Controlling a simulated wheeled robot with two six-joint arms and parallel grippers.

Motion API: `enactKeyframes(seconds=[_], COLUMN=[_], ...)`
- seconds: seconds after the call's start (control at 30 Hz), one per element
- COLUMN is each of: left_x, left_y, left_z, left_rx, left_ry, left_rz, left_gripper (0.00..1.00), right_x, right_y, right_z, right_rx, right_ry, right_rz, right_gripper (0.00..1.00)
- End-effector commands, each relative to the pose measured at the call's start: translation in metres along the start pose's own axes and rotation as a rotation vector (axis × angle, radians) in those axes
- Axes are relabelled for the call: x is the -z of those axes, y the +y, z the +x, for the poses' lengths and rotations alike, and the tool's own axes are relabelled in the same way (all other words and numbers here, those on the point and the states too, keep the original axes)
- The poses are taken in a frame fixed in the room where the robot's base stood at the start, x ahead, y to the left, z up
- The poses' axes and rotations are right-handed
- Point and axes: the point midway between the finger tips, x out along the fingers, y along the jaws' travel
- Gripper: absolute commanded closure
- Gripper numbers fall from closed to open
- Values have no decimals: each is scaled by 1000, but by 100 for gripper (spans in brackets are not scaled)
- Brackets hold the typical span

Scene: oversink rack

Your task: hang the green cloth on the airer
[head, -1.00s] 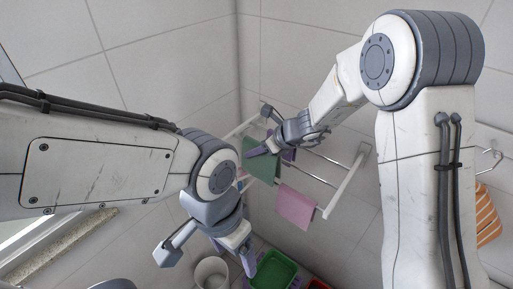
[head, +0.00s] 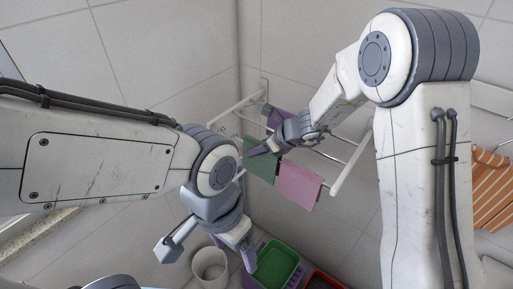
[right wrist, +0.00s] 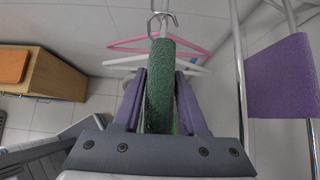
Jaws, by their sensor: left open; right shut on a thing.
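The green cloth (head: 262,167) hangs below my right gripper (head: 268,148) in the head view. In the right wrist view the green cloth (right wrist: 159,88) is pinched between the two fingers of my right gripper (right wrist: 160,105) as a narrow fold. The white airer (head: 351,163) is on the wall, with metal rails between two white side arms. The cloth is at the airer beside a pink cloth; I cannot tell whether it lies over a rail. My left gripper (head: 207,252) is open and empty, low and away from the airer.
A white bin (head: 210,266) and a green tub (head: 275,264) stand below. An orange striped cloth (head: 491,190) hangs at right. Hangers (right wrist: 165,42) show in the wrist view.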

Motion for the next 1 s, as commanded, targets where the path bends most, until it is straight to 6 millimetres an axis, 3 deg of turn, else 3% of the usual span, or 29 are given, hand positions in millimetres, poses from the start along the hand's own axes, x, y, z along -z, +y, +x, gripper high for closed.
enactKeyframes(seconds=[0.13,0.47,0.5,0.6,1.0], left_x=[-1,-1,-1,-1,-1], left_y=[-1,-1,-1,-1,-1], left_z=[13,14,14,14,14], left_rx=[0,0,0,0,0], left_ry=[0,0,0,0,0], left_rz=[-1,0,0,0,0], left_gripper=[19,19,19,19,19], right_x=[9,9,9,9,9], right_y=[0,0,0,0,-1], right_z=[9,9,9,9,2], right_rx=[1,0,0,0,2], right_ry=[-1,0,0,0,-2], right_rz=[-1,0,0,0,0], right_gripper=[100,100,54,23,23])
